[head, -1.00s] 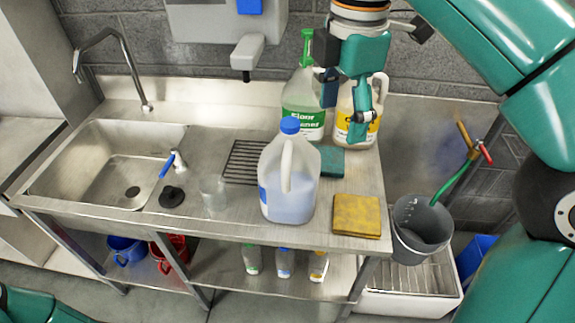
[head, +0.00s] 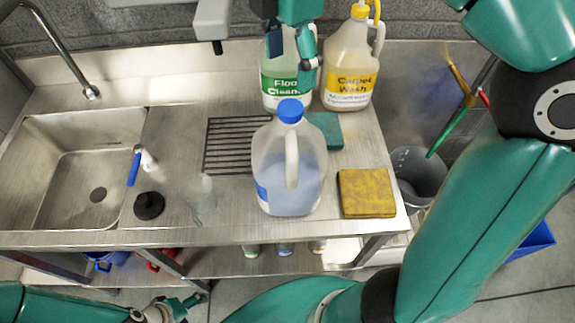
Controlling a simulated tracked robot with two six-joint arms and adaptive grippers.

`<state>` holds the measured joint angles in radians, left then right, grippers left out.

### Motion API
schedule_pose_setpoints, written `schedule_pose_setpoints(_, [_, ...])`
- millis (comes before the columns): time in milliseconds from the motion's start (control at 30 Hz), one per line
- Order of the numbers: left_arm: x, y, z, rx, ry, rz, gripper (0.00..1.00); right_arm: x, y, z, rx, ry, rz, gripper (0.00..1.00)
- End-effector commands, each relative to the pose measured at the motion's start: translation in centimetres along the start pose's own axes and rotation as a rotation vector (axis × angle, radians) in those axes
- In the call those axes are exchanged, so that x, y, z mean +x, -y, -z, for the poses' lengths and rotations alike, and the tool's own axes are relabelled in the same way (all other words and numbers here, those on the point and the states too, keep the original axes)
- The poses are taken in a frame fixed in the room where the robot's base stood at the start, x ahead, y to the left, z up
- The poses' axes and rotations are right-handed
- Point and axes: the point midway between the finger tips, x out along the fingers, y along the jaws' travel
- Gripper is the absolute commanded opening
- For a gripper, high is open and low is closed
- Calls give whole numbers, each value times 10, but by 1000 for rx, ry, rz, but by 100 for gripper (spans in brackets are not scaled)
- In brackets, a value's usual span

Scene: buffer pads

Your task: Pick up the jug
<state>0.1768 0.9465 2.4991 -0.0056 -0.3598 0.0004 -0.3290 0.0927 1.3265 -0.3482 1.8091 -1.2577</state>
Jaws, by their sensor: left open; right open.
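A translucent jug (head: 268,190) with a blue cap, a moulded handle and bluish liquid stands upright on the steel counter (head: 345,228), near its front edge. My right gripper (head: 292,60) is open at the top, in front of the floor cleaner bottle (head: 286,92) in the picture and above and behind the jug. It is apart from the jug; whether it touches the bottle I cannot tell. My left gripper (head: 184,304) is open and empty at the bottom edge, low in front of the counter and away from the jug.
A carpet wash bottle (head: 348,82) stands behind the jug. A yellow sponge (head: 366,193) lies right of it, a teal pad (head: 327,130) behind. A clear glass (head: 201,200), black plug (head: 149,206) and sink (head: 80,150) are left.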

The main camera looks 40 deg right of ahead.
Motion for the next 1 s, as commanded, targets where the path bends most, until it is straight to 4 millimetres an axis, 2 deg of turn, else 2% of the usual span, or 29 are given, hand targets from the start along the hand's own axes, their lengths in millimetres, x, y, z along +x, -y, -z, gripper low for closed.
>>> schedule_pose_setpoints(33, [5, 2, 0, 0, 0, 0, 74, 14, 1, -1, 3, 1, 3, 76])
schedule_pose_setpoints(200, [9, 3, 0, 0, 0, 0, 74, 43, 2, -2, 6, 0, 2, 76])
schedule_pose_setpoints(533, [9, 3, 0, 0, 0, 0, 74, 65, 0, -4, 8, 0, 1, 76])
schedule_pose_setpoints(800, [9, 3, 0, 0, -1, 0, 74, 101, -2, -7, 8, 0, 2, 76])
schedule_pose_setpoints(1000, [9, 3, 0, 0, -1, 0, 74, 107, -3, -7, 8, -1, -1, 76])
